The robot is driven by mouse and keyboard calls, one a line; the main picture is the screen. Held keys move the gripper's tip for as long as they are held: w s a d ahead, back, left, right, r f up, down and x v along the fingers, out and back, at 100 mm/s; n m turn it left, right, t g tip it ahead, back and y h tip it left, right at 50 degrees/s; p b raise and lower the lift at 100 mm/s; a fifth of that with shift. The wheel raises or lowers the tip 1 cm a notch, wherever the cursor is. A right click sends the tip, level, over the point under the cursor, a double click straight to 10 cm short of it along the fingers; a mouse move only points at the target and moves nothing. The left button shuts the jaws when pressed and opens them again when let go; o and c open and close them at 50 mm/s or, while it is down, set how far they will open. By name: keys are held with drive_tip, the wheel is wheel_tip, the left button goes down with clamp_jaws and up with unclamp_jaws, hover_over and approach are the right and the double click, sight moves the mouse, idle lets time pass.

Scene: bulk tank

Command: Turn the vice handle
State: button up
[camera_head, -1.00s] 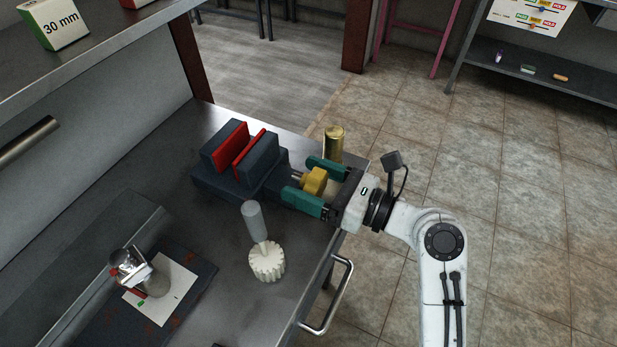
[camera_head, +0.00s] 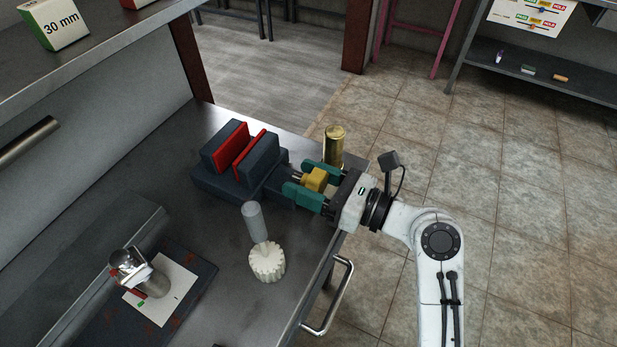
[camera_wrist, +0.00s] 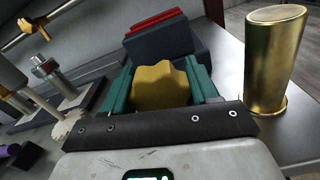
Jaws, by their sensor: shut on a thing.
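The vice (camera_head: 240,165) is dark blue-grey with red jaw faces and sits on the metal bench; a gap shows between its jaws. Its yellow handle (camera_head: 315,179) faces the bench's right edge. My gripper (camera_head: 312,181) has its green fingers on either side of the handle and is shut on it. In the wrist view the handle (camera_wrist: 160,86) fills the space between the green fingers, with the vice body (camera_wrist: 160,42) behind it. The handle's shaft is mostly hidden by the fingers.
A brass cylinder (camera_head: 334,146) stands close beside my gripper. A white toothed piece with a grey handle (camera_head: 267,262) stands in front of the vice. A drawer handle (camera_head: 335,297) juts from the bench front.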

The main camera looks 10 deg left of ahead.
drive_tip(key=shift+r+n+p, duration=0.2)
drive_tip(key=shift+n+p, duration=0.1)
drive_tip(key=shift+p, duration=0.05)
drive_tip(key=shift+n+p, duration=0.6)
drive_tip(key=shift+n, duration=0.3)
drive_tip(key=shift+n+p, duration=0.5)
drive_tip(key=shift+n, duration=1.3)
drive_tip(key=o, duration=1)
drive_tip(key=shift+f, duration=0.2)
drive_tip(key=shift+s+f, duration=0.15)
